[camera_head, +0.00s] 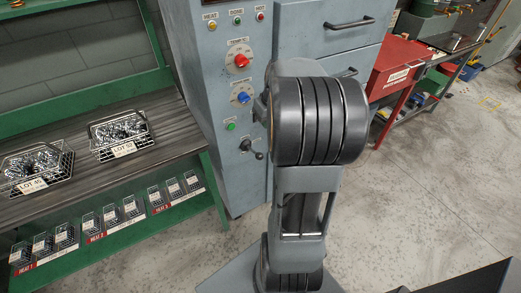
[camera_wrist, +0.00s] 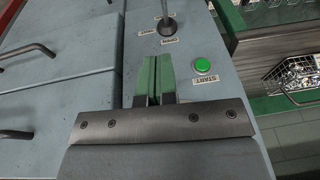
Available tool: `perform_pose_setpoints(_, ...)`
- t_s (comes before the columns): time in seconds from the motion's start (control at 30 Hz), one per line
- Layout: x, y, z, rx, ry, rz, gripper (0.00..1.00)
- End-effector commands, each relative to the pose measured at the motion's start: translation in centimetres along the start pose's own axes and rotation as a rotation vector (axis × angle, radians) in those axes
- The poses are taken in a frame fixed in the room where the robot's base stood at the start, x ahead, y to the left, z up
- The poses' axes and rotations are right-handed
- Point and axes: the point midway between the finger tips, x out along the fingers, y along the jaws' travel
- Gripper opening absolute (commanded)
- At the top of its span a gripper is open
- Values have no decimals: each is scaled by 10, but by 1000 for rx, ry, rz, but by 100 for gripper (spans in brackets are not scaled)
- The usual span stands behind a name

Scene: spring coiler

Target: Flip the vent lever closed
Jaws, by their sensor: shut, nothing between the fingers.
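The vent lever is a short dark lever with a black ball knob (camera_head: 259,155) on the lower front panel of the grey cabinet (camera_head: 212,110). In the head view its knob hangs down to the right of its pivot.
A green START button (camera_wrist: 203,66) sits right of my fingers in the wrist view. Above the lever are a blue knob (camera_head: 242,97) and a red knob (camera_head: 241,60). Drawer handles (camera_head: 349,22) stick out. A bench with wire baskets (camera_head: 122,147) stands to the left.

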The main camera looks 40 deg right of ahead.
Motion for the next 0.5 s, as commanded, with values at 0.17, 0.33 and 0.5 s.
perform_pose_setpoints(0.17,0,-1,0,-1,0,0,0)
perform_pose_setpoints(0.33,4,-1,0,0,-1,0,0)
perform_pose_setpoints(0.5,25,-1,1,0,-4,-2,0)
